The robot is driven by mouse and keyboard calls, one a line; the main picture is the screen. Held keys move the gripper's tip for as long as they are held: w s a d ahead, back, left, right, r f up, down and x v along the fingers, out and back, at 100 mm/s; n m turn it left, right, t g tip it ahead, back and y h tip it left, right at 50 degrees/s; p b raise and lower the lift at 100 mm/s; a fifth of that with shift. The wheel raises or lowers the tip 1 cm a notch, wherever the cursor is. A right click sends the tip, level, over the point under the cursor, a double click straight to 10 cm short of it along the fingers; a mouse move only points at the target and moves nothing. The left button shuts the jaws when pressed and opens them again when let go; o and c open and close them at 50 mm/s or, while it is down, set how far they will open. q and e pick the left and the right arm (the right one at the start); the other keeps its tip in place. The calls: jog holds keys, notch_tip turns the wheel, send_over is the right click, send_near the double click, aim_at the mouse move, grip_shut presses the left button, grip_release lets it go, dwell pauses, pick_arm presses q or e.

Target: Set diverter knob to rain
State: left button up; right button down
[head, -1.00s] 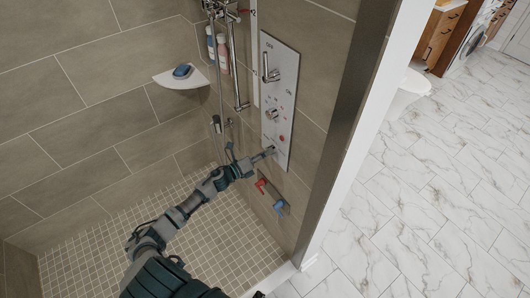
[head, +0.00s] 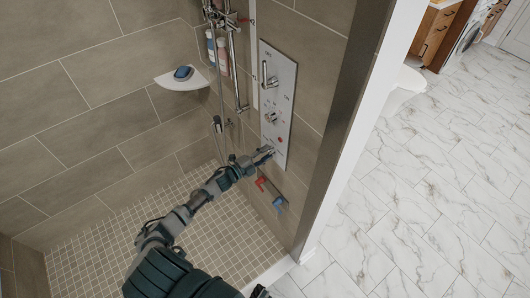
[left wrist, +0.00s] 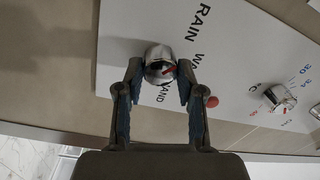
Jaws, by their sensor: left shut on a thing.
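The diverter knob (left wrist: 158,56) is a small chrome knob with a red pointer mark, low on the white shower panel (head: 287,73). Labels beside it in the left wrist view read RAIN, a partly hidden word starting with W, and WAND. The red mark sits on the knob's side toward the W words, away from RAIN. My left gripper (left wrist: 162,75) is shut on the knob, with one finger on either side. In the head view, my left gripper (head: 265,154) reaches the panel's lower end and hides the knob. My right gripper is not in view.
A chrome temperature knob (left wrist: 279,97) and a red button (left wrist: 212,101) are close by on the panel. A lever (head: 268,75) is higher up. Red (head: 261,184) and blue (head: 279,203) handles stick out below. A corner shelf (head: 183,82) holds a blue item.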

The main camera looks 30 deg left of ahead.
pick_arm(q)
jog(key=shift+w+a+n+p, duration=0.15)
jog(key=shift+n+p, duration=0.2)
jog(key=shift+n, duration=0.55)
jog(key=o, duration=1)
jog(key=shift+f, duration=0.1)
jog(key=shift+o, duration=0.7)
jog(key=shift+f, duration=0.1)
jog(key=shift+a, duration=0.1)
jog(key=v, duration=1.2)
jog(key=shift+f, duration=0.15)
